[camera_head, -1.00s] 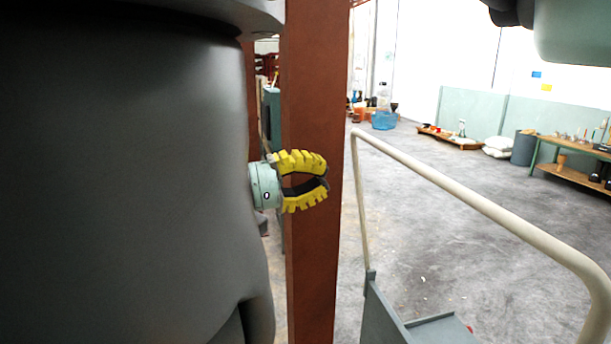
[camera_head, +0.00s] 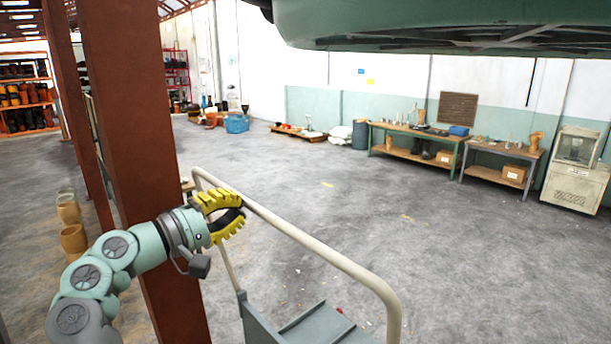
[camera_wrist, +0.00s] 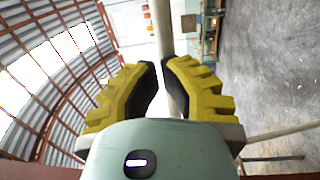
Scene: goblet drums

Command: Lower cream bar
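The cream bar (camera_head: 312,243) is a bent tube rail on a grey-blue cart (camera_head: 318,328). It slopes down to the right, then bends down near the bottom of the head view. My gripper (camera_head: 241,206), with yellow ribbed fingers, is at the bar's upper left end in the head view, with a gap between its fingertips. In the wrist view the bar (camera_wrist: 164,30) runs upright behind the gap between the fingers (camera_wrist: 159,64). I see no grip on it; whether a finger touches it is unclear.
A rust-red post (camera_head: 130,130) stands close behind my arm. Wooden goblet drums (camera_head: 70,225) stand at left. Workbenches (camera_head: 415,135) and a machine (camera_head: 577,170) line the far wall.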

